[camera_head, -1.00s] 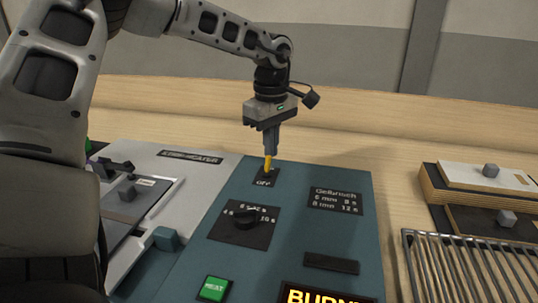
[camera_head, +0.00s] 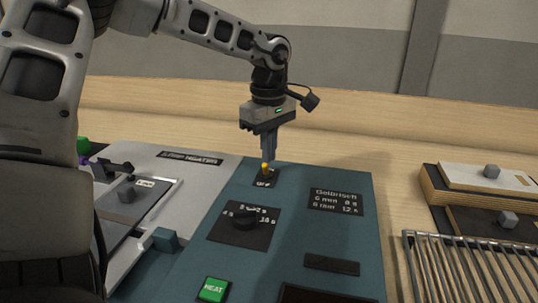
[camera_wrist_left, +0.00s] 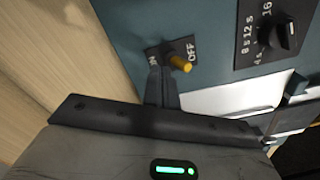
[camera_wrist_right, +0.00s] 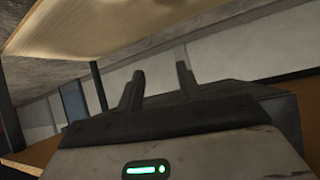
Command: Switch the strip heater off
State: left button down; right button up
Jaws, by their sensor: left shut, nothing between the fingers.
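The switch has a yellow-tipped lever (camera_head: 265,167) on a dark plate at the far end of the teal console (camera_head: 346,235). In the left wrist view the lever (camera_wrist_left: 181,64) leans toward the OFF mark, away from the ON mark. My left gripper (camera_head: 268,157) is shut and empty, pointing down just behind the lever; in the left wrist view its fingertips (camera_wrist_left: 160,72) are on the ON side, close to the lever. I cannot tell whether they touch. The console display (camera_head: 325,296) is dark. My right gripper (camera_wrist_right: 160,72) is open and empty, away from the console.
A black rotary knob (camera_head: 245,220) and a green HEAT button (camera_head: 213,289) sit on the console nearer me. The grey strip heater (camera_head: 190,173) stands to the left. A wire rack (camera_head: 460,265) and stacked boards (camera_head: 480,192) lie to the right.

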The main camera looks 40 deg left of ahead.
pick_arm(q)
jog(key=shift+w+a+r+p, duration=0.15)
jog(key=shift+r+p, duration=1.05)
jog(key=shift+r, duration=0.6)
jog(key=r+p, duration=0.2)
jog(key=r, duration=0.1)
jog(key=shift+w+r, duration=0.1)
jog(key=shift+w, duration=0.1)
